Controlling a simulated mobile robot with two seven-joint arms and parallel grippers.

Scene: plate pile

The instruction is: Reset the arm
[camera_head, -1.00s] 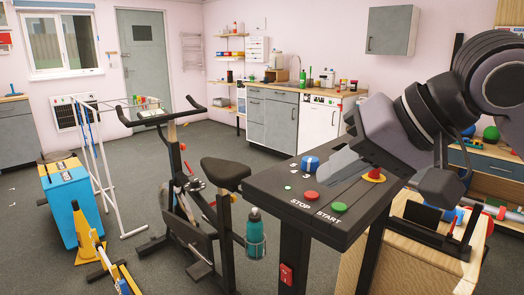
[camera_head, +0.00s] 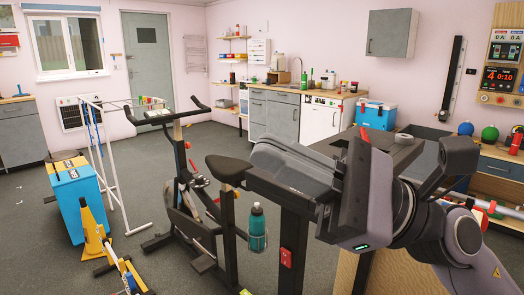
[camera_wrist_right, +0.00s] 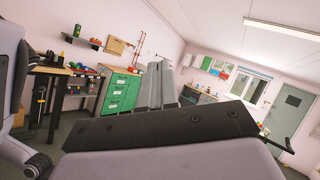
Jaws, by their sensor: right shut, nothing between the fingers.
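My right arm (camera_head: 405,205) comes in from the right in the head view, folded low across the black table. Its gripper (camera_head: 268,158) points left over the table's near part, with its grey fingers together and nothing held. In the right wrist view the gripper's two grey fingers (camera_wrist_right: 158,75) stand side by side, closed and empty. The black table (camera_head: 265,187) shows only along its edge and far side; its buttons are hidden behind the arm. My left gripper is in neither view.
An exercise bike (camera_head: 180,200) with a teal bottle (camera_head: 257,228) stands left of the table. A blue cooler (camera_head: 375,115) and a grey ring (camera_head: 403,139) are beyond the arm. The wrist view shows a green cabinet (camera_wrist_right: 120,93).

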